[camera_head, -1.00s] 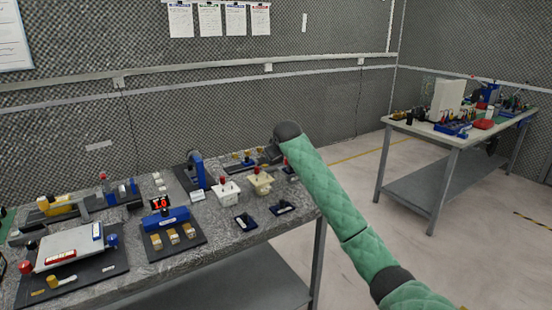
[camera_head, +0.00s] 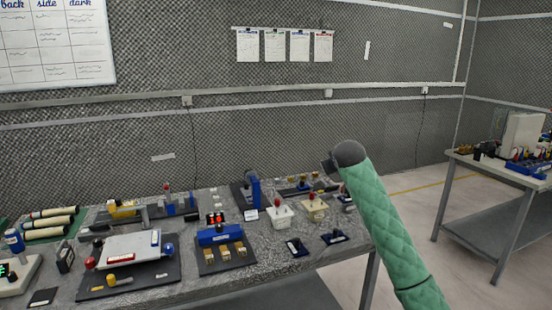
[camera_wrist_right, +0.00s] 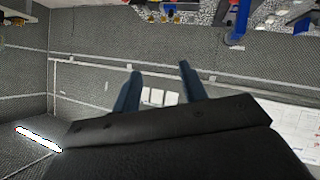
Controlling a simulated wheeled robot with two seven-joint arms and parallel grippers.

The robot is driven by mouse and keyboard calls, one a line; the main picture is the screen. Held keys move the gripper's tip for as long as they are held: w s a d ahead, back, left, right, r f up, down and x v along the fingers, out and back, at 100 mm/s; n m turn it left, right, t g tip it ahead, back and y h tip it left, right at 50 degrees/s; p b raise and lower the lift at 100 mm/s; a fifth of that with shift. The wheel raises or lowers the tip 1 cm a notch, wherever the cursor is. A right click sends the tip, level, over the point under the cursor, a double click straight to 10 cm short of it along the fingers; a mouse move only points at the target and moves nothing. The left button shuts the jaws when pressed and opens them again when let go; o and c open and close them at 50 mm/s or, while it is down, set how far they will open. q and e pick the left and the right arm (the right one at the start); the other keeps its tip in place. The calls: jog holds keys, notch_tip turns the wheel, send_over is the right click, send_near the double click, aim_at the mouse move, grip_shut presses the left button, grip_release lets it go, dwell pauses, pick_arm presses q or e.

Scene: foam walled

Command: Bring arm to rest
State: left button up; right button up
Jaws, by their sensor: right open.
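My right arm (camera_head: 385,225), in a green quilted sleeve with a dark rounded wrist, reaches up from the lower right in the head view. Its end stands in front of the right end of the workbench. The right gripper (camera_wrist_right: 160,82) shows in the right wrist view with two blue fingers apart and nothing between them. That view appears upside down, with the wall behind the fingers. In the head view the fingers are mostly hidden behind the wrist. My left gripper is not in view.
The granite-topped workbench (camera_head: 290,262) carries a blue device with a red display (camera_head: 220,235), a white panel on a dark base (camera_head: 130,248) and joystick boxes (camera_head: 280,215). A second table (camera_head: 480,168) stands at the right. Floor between them is clear.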

jog(key=s+a+f+g, duration=0.1)
jog(key=s+f, duration=0.7)
jog(key=f, duration=0.4)
jog(key=s+a+f+m+g, duration=0.1)
jog(key=s+f, duration=0.8)
jog(key=f, duration=0.4)
jog(key=s+a+f+g, duration=0.1)
jog(key=s+f+g, duration=0.1)
jog(key=s+f, duration=0.8)
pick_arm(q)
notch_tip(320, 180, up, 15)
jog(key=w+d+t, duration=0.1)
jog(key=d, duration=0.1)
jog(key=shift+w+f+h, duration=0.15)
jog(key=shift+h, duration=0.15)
pick_arm(e)
jog(key=s+f+g, duration=0.3)
jog(key=s+f, duration=1.1)
jog(key=s, duration=0.5)
jog(key=s+f+m+g+y, duration=0.1)
jog(key=s+f+g, duration=0.2)
jog(key=s+f, duration=1.2)
jog(key=s, duration=0.4)
jog(key=shift+a+f+m+g, duration=0.3)
jog(key=shift+a, duration=0.1)
